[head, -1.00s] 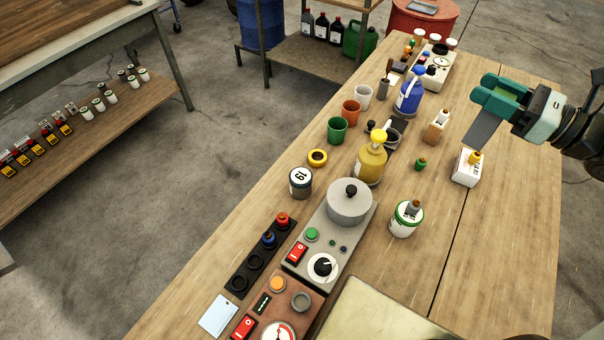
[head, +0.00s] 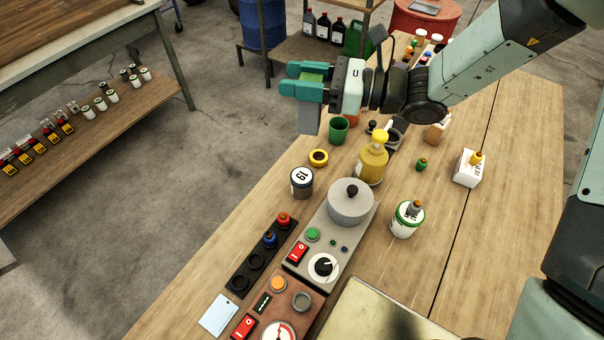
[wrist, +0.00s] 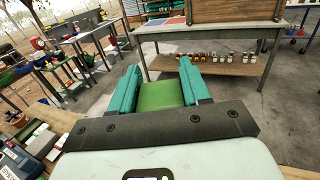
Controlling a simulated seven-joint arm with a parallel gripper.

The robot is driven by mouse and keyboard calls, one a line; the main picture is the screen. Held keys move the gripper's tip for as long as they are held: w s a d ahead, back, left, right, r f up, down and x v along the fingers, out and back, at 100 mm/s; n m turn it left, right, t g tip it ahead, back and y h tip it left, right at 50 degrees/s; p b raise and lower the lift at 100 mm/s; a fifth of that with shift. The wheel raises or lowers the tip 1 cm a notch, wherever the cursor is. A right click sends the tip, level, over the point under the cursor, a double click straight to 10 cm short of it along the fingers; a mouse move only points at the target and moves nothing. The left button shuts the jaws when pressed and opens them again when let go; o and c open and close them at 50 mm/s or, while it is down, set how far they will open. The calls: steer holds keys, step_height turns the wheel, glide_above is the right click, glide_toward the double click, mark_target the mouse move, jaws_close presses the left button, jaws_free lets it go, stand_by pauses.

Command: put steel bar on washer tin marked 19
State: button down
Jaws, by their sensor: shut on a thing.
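My gripper (head: 308,84) is shut on the steel bar (head: 309,119), a flat grey bar with a green upper part. The bar hangs down from the fingers, above the far left edge of the bench. In the wrist view the green part (wrist: 160,95) shows between the two teal fingers. The washer tin marked 19 (head: 302,188) is a dark tin with a white top, standing upright on the bench. My gripper is above and beyond it in the head view, and the bar is apart from it.
A yellow ring (head: 318,158) and a green cup (head: 338,130) stand near the tin. A yellow pump bottle (head: 371,163) and a hotplate with a grey pot (head: 350,203) are to its right. A black button strip (head: 255,262) lies in front.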

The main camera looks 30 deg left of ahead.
step_height(320, 180, down, 15)
steer(key=s+a, duration=0.1)
stand_by(0.7)
steer(key=shift+s, duration=0.1)
steer(key=c, duration=0.5)
jaws_free()
steer(key=shift+f, duration=0.15)
steer(key=v, duration=1.2)
